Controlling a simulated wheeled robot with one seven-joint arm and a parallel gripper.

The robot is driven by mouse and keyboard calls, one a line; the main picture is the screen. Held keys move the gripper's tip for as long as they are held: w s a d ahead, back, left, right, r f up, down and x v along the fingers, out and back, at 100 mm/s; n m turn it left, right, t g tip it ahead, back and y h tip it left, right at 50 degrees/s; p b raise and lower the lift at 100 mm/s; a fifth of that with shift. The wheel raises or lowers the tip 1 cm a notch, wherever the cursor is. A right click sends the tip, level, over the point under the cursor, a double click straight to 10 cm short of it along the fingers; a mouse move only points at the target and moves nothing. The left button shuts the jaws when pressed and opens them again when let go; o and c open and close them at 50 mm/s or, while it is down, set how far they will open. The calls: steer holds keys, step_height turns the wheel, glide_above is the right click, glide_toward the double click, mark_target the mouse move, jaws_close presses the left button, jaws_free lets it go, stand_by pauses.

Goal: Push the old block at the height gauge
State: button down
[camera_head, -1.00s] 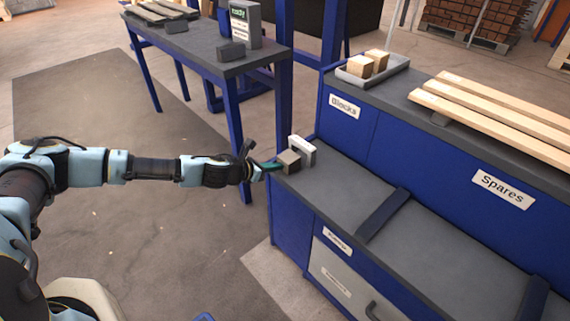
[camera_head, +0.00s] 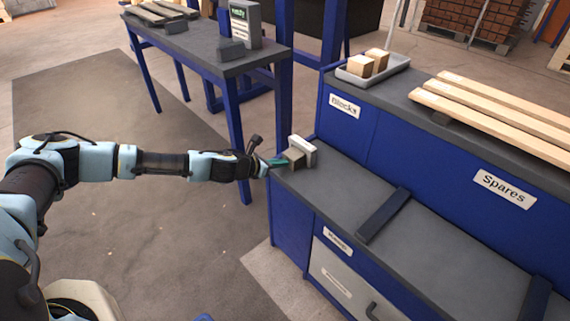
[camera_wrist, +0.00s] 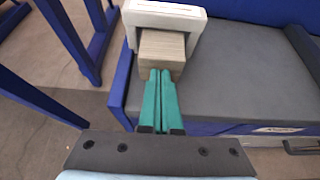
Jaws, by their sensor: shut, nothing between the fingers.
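The old block (camera_head: 295,157), a greyish-brown wooden cube, sits at the left end of the lower grey bench top (camera_head: 335,190). It also shows in the wrist view (camera_wrist: 161,52), its far end under the white height gauge (camera_wrist: 166,14). The gauge (camera_head: 303,147) is a small white arch standing right behind the block. My gripper (camera_head: 284,162) has green fingers and is shut and empty. In the wrist view the fingertips (camera_wrist: 160,74) are at the near face of the block and look to be touching it; a small gap cannot be ruled out.
A dark bar (camera_head: 383,215) lies across the bench top to the right. The raised blue cabinet behind carries a grey tray (camera_head: 392,66) with two lighter blocks and several planks (camera_head: 490,110). A blue-legged table (camera_head: 190,50) stands at the back left.

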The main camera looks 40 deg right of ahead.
steer(key=shift+d, duration=0.7)
steer(key=a, duration=0.6)
stand_by(0.4)
steer(key=shift+w, duration=0.15)
steer(key=a+r+p, duration=0.4)
steer(key=r+p, duration=0.4)
steer(key=r, duration=0.2)
stand_by(0.3)
steer(key=shift+w, duration=0.1)
stand_by(0.4)
